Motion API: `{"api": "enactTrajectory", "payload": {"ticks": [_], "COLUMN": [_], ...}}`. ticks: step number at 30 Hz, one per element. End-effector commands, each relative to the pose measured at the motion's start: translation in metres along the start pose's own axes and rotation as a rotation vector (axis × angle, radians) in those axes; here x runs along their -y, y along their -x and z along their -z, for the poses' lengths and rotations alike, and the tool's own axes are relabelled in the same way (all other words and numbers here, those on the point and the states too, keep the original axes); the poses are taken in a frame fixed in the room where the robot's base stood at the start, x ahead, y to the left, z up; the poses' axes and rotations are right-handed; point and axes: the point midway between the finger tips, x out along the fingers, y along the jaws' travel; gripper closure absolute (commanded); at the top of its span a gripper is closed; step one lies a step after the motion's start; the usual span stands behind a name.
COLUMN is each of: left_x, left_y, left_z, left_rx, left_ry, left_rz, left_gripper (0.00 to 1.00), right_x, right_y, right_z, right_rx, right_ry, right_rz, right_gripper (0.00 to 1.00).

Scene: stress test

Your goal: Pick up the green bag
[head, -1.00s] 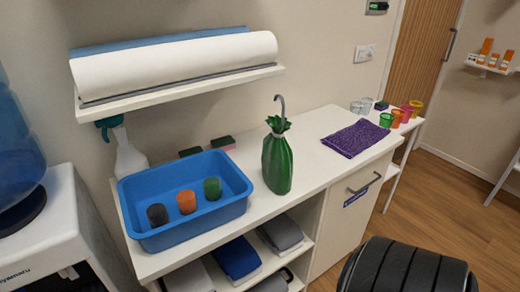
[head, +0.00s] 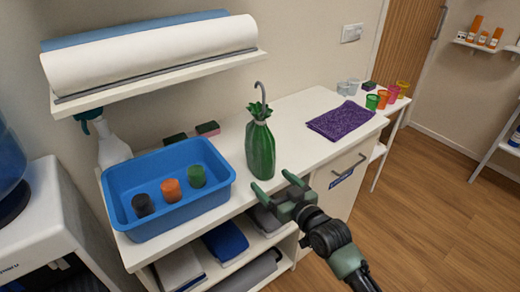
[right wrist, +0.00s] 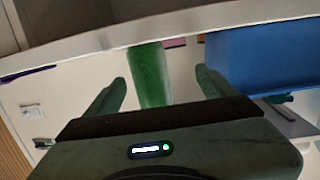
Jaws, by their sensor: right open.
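The green bag (head: 260,148) stands upright on the white counter, with a gathered top and a grey hook above it. My right gripper (head: 282,188) is open and empty, in front of the bag and slightly to its right at the counter's front edge. In the right wrist view the bag (right wrist: 149,72) shows between the two open fingers (right wrist: 160,88), beyond their tips, with a gap on both sides. My left gripper is not in view.
A blue tub (head: 225,191) with three cups stands left of the bag. A purple cloth (head: 340,120) lies to the right on the counter (head: 290,133). A shelf with a white roll (head: 150,62) hangs above left. Open shelves with folded cloths (head: 225,241) are below.

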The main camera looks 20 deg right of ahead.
Motion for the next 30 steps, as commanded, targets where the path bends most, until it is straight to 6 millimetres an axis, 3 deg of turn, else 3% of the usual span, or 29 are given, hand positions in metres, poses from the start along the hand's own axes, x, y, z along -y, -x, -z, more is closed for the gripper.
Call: {"api": "enactTrajectory", "payload": {"ticks": [5,9,24,30], "left_x": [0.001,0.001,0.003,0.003], "left_y": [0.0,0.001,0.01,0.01], "left_z": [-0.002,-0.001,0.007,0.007], "left_rx": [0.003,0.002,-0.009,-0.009], "left_ry": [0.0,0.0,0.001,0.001], "left_rz": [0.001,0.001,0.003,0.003], "left_gripper": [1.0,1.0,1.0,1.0], "right_x": [-0.015,-0.019,-0.02,-0.02], "right_y": [-0.013,-0.025,-0.086,-0.093], "right_z": [0.027,0.035,0.037,0.037], "right_rx": [-0.104,-0.131,-0.13,-0.129], "right_ry": [-0.004,-0.005,-0.007,-0.005], "right_rz": [-0.015,-0.019,-0.019,-0.019], "right_gripper": [0.15,0.15,0.15,0.15]}}
